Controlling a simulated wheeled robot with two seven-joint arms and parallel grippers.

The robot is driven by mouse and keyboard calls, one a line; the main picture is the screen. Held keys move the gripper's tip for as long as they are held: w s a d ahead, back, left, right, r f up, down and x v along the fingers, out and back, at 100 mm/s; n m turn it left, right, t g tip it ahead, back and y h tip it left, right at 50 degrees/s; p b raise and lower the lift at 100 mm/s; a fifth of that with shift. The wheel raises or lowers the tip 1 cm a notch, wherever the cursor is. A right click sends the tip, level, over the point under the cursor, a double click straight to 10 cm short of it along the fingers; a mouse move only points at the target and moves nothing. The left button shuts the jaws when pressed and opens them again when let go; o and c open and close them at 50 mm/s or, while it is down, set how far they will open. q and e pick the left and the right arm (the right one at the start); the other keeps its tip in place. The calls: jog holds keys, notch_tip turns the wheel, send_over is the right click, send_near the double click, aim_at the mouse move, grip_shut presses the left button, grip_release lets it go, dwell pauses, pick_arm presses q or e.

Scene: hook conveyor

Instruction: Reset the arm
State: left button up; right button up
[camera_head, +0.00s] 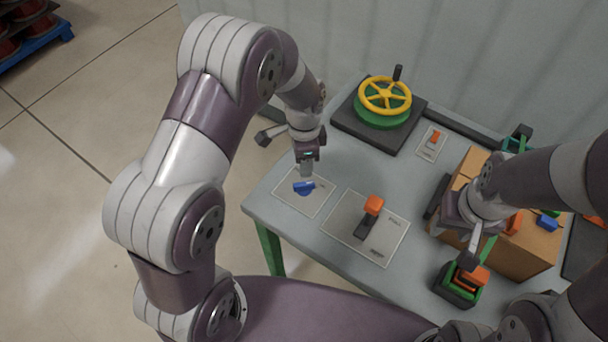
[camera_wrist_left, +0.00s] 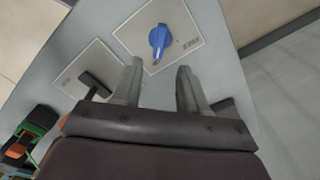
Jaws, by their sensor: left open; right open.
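My left gripper (camera_head: 306,168) is open above the table's left part, close to a blue knob (camera_head: 303,187) on a pale plate. In the left wrist view my open left fingers (camera_wrist_left: 160,84) point toward the blue knob (camera_wrist_left: 159,39), with nothing between them. My right gripper (camera_head: 458,233) is at the right of the table, beside a cardboard box and above a small green and black bin. Its fingertips are hard to make out against the things below.
A grey table (camera_head: 270,205) carries an orange-topped lever (camera_head: 373,206), a yellow handwheel (camera_head: 385,97) on a dark base, and a small orange switch (camera_head: 435,138). The cardboard box (camera_head: 530,250) and green bin (camera_head: 447,287) crowd the right side. A wall stands behind.

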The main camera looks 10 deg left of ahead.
pick_arm(q)
jog(key=shift+r, duration=1.75)
jog(key=s+a+r+n, duration=0.2)
jog(key=s+a+n, duration=0.1)
jog(key=s+n, duration=0.3)
jog(key=s+a+r+n+t, duration=0.1)
jog(key=s+a+r+n, duration=0.1)
jog(key=s+n, duration=0.5)
jog(key=shift+s+a+r, duration=0.3)
jog(key=shift+s+a, duration=0.1)
jog(key=shift+s, duration=0.1)
